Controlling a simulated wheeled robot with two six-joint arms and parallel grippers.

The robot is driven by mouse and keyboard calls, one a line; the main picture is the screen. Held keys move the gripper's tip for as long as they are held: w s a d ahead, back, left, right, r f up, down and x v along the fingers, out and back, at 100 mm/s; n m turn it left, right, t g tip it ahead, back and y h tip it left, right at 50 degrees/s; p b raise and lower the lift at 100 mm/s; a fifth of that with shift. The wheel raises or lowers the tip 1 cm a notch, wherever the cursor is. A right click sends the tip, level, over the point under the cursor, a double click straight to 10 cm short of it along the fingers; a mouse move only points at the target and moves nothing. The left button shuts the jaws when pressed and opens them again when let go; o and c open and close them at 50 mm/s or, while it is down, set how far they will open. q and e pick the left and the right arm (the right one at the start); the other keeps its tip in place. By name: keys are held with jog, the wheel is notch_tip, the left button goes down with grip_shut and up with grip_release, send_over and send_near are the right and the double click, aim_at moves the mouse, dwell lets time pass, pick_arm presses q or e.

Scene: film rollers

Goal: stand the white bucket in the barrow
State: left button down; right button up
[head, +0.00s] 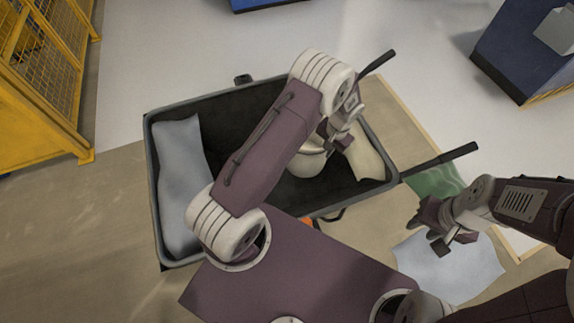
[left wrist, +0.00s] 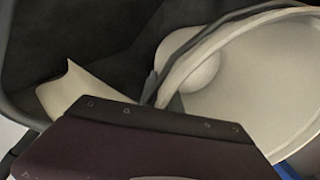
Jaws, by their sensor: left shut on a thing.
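The barrow (head: 235,122) is a dark tub with a grey rim and black-gripped handles at its right in the head view. The white bucket (head: 300,164) is inside the tub's outline, partly hidden under my left arm. The bucket also fills the right of the left wrist view (left wrist: 245,85), with its rim and a dark strip close up. My left gripper (head: 329,141) is over the tub at the bucket's edge, shut on the bucket. Whether the bucket touches the barrow floor is hidden. My right gripper (head: 440,236) hangs apart from the barrow at the right; its jaw gap is unclear.
A pale grey-blue sack (head: 182,185) lies at the left end inside the barrow, and a cream piece (head: 366,155) at the right end. A green sheet (head: 436,182) and a pale sheet (head: 450,270) lie on the floor. Yellow fencing (head: 45,75) stands upper left.

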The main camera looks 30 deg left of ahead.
pick_arm(q)
jog(key=a+f, duration=0.1)
jog(key=a, duration=0.2)
jog(key=a+f, duration=0.2)
jog(key=a+f+b, duration=0.1)
jog(key=a+f, duration=0.1)
jog(key=a, duration=0.1)
jog(key=shift+s+a+f, duration=0.1)
jog(key=shift+s+a, duration=0.2)
jog(key=shift+s, duration=0.05)
notch_tip(320, 180, down, 4)
jog(key=shift+r+b, duration=0.15)
jog(key=shift+b, duration=0.5)
jog(key=shift+f, duration=0.25)
jog(key=shift+r, duration=0.1)
jog(key=c, duration=1.6)
grip_release()
